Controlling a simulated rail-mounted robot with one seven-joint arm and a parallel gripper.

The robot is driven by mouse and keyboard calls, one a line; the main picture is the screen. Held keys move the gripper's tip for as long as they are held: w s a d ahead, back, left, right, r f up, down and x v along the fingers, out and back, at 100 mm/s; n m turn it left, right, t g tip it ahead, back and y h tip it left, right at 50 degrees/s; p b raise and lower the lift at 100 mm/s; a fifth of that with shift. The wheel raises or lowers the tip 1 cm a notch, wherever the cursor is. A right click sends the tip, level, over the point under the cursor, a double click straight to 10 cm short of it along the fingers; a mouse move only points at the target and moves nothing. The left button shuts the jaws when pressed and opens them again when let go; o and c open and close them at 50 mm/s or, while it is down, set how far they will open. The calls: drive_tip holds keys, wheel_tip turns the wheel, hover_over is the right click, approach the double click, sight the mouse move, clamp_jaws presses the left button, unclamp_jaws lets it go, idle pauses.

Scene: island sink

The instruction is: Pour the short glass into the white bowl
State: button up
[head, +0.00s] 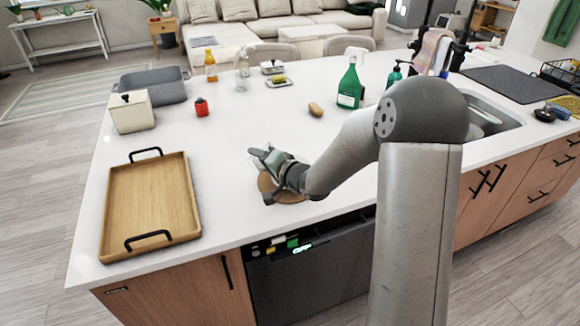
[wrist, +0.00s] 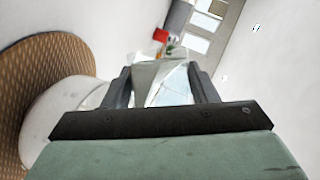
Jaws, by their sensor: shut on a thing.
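My gripper (head: 262,155) is over the front middle of the white counter, above a round brown woven mat (head: 268,186). In the wrist view its two fingers (wrist: 162,88) are shut on a clear short glass (wrist: 172,84). The glass is mostly hidden by my gripper in the head view. I cannot tell what is inside it. The white bowl (wrist: 62,108) is at the lower left of the wrist view, on the woven mat (wrist: 45,60), close beside the left finger. My gripper's body covers part of the bowl. In the head view the bowl is largely hidden behind my gripper.
A wooden tray (head: 150,205) with black handles lies at the left. The sink is right.

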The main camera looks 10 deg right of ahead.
drive_tip(key=shift+r+m+y+p, duration=0.3)
drive_tip(key=shift+r+m+p, duration=0.05)
drive_tip(key=shift+m+p, duration=0.25)
idle(0.4)
drive_tip(key=shift+w+d+r+m+y+p, duration=0.15)
drive_tip(key=shift+d+r+m+p, duration=0.25)
drive_tip(key=shift+p, duration=0.3)
drive_tip(key=shift+w+d+r+m+y+p, duration=0.1)
drive_tip(key=shift+d+m+y+p, duration=0.1)
drive_tip(key=shift+d+p, duration=0.4)
drive_tip(key=shift+f+m+t+y+p, duration=0.25)
drive_tip(key=shift+f+m+t+p, duration=0.1)
drive_tip(key=shift+m, duration=0.15)
